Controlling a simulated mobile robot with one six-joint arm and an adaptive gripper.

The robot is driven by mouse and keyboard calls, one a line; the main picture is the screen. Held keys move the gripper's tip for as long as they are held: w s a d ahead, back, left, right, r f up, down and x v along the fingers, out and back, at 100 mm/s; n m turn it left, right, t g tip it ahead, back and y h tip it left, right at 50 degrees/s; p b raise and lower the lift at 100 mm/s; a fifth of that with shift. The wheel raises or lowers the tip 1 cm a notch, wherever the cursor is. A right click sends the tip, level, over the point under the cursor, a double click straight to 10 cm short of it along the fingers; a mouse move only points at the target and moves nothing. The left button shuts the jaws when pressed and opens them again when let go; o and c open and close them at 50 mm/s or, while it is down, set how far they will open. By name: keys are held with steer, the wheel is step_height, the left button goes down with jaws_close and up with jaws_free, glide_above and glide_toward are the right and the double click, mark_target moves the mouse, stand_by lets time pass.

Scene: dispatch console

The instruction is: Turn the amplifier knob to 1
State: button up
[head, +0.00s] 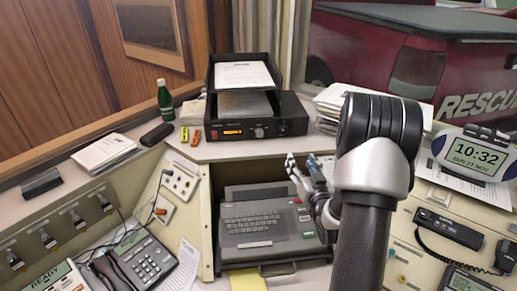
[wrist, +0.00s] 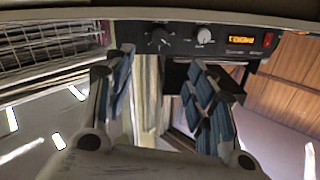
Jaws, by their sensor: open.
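The amplifier (head: 213,134) is a black box on the shelf above the typewriter bay, with a lit orange display. A pale small knob (head: 259,132) is beside the display, and a darker knob (head: 283,128) with marks around it is farther right. The wrist view shows the amplifier front upside down at the top, with the pale knob (wrist: 203,36) and the dark knob (wrist: 158,38). Their settings are too small to read. My gripper (head: 303,162) is open and empty, below and slightly right of the amplifier front, apart from both knobs. It also shows in the wrist view (wrist: 165,78).
Paper trays (head: 243,103) stand on the amplifier. A green bottle (head: 165,100) and two small coloured items stand left, and a paper stack (head: 375,105) lies right. A grey typewriter (head: 262,222) sits in the bay below. A clock (head: 470,152) stands far right.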

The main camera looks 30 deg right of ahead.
steer(key=w+a+r+n+g+y+p, duration=0.2)
steer(key=w+a+r+g, duration=0.1)
steer(key=a+r, duration=0.4)
steer(key=s+a+r+n+g+p, duration=0.1)
steer(key=s+a+r+g, duration=0.2)
steer(key=a, duration=0.6)
step_height(320, 180, up, 2)
steer(key=shift+s+a+r+y+p, duration=0.1)
steer(key=shift+s+a+y+p, duration=0.3)
steer(key=shift+s, duration=0.1)
steer(key=s+a+n+g+y, duration=0.1)
steer(key=s+a+g+y, duration=0.1)
steer(key=s+a, duration=0.7)
steer(key=s+a+r+n+g+y, duration=0.1)
steer(key=s+a+g, duration=0.3)
steer(key=s+a, duration=0.4)
steer(key=s+n, duration=0.1)
steer(key=s, duration=0.5)
steer(key=shift+s+a+r+n+y, duration=0.2)
steer(key=shift+a+r+n+y, duration=0.1)
steer(key=shift+a+y, duration=0.1)
steer(key=shift+w, duration=0.1)
steer(key=shift+c, duration=0.4)
